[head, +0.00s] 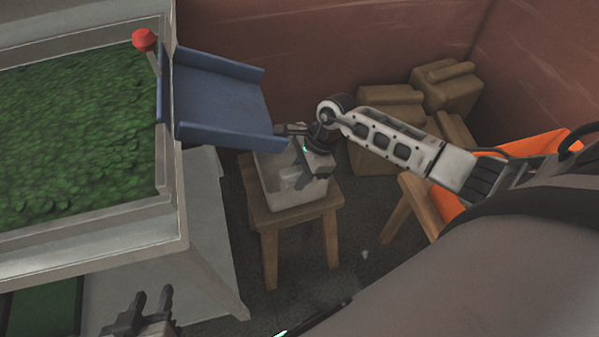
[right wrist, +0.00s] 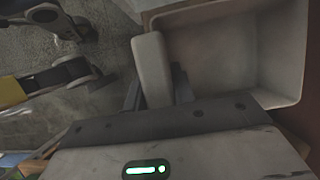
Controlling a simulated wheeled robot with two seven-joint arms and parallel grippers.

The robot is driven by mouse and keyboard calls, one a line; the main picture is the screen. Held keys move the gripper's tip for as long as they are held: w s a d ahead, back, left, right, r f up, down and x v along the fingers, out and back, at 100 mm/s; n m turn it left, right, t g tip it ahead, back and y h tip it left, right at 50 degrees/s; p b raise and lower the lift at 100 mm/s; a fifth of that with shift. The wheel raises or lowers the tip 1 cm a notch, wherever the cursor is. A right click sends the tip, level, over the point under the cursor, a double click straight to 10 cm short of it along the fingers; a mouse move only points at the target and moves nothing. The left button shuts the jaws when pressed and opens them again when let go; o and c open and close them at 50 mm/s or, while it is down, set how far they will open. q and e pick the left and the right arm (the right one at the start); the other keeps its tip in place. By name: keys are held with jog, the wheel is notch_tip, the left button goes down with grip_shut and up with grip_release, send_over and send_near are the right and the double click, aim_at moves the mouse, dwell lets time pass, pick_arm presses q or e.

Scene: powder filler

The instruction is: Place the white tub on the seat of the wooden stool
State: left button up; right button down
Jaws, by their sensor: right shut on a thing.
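The white tub (head: 283,200) is over the seat of the wooden stool (head: 256,214) in the head view, upright and seemingly resting on it. My right gripper (head: 303,160) reaches in from the right and is shut on the tub's near right side. In the right wrist view, a pale part of the tub (right wrist: 152,70) is between the fingers, and its hollow inside (right wrist: 225,50) shows to the right. The arm hides part of the tub's right edge. My left gripper (head: 152,303) is open and empty at the bottom left, away from the tub.
A blue chute (head: 220,100) overhangs just above and left of the tub, off a bin of green material (head: 75,125) with a red knob (head: 144,39). Cardboard boxes (head: 447,88) stand behind. An orange-backed wooden chair (head: 420,205) stands right of the stool.

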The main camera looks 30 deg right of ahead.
jog(key=shift+f, duration=0.2)
jog(key=c, duration=1.2)
grip_release()
jog(key=shift+r, duration=0.1)
pick_arm(q)
jog(key=shift+r, duration=0.2)
pick_arm(e)
jog(key=shift+o, duration=0.2)
jog(key=shift+r, duration=0.15)
jog(key=v, duration=1.1)
jog(key=shift+s+d+r, duration=0.1)
jog(key=shift+d+r, duration=0.1)
jog(key=shift+r, duration=0.3)
pick_arm(q)
jog(key=shift+f, duration=0.1)
